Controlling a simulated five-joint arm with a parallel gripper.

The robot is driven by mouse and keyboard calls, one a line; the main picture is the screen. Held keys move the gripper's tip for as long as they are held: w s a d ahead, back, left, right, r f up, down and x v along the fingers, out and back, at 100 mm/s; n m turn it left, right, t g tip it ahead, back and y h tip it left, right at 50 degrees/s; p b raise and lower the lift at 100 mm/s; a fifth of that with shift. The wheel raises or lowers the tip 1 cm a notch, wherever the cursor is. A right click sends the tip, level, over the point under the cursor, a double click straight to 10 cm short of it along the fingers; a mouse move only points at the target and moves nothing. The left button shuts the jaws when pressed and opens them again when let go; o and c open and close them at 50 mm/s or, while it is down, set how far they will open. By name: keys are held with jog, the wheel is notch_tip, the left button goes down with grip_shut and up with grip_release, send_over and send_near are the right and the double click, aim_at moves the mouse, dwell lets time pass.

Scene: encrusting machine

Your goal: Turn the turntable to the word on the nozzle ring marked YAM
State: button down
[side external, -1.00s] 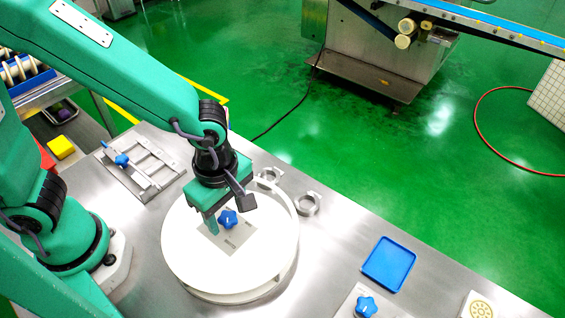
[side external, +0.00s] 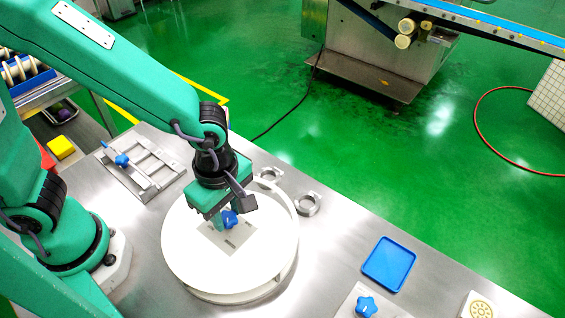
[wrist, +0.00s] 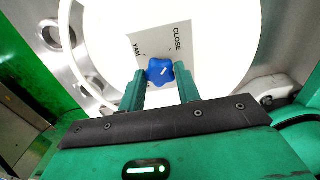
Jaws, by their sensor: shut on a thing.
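A white round turntable (side external: 190,255) sits on the steel bench, with a grey label plate (side external: 235,240) on its top. A blue star-shaped knob (wrist: 159,71) stands on the plate. In the wrist view, the word YAM (wrist: 137,46) is printed left of the knob and CLOSE (wrist: 177,39) is at its upper right. A small white mark shows on the knob; which word it faces, I cannot tell. My gripper (wrist: 159,80) is shut on the knob, one green finger on each side. In the side view, my gripper (side external: 223,221) partly hides the knob and plate.
A blue tray (side external: 389,264) and another plate with a blue knob (side external: 365,306) lie to the right. Two metal rings (side external: 308,203) sit behind the turntable. A metal frame (side external: 143,163) with a blue knob is at the left. The bench between turntable and tray is clear.

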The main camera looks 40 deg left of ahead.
jog(key=shift+n, duration=3.7)
jog(key=c, duration=1)
grip_release()
jog(key=shift+r, duration=0.15)
jog(key=shift+r, duration=3.8)
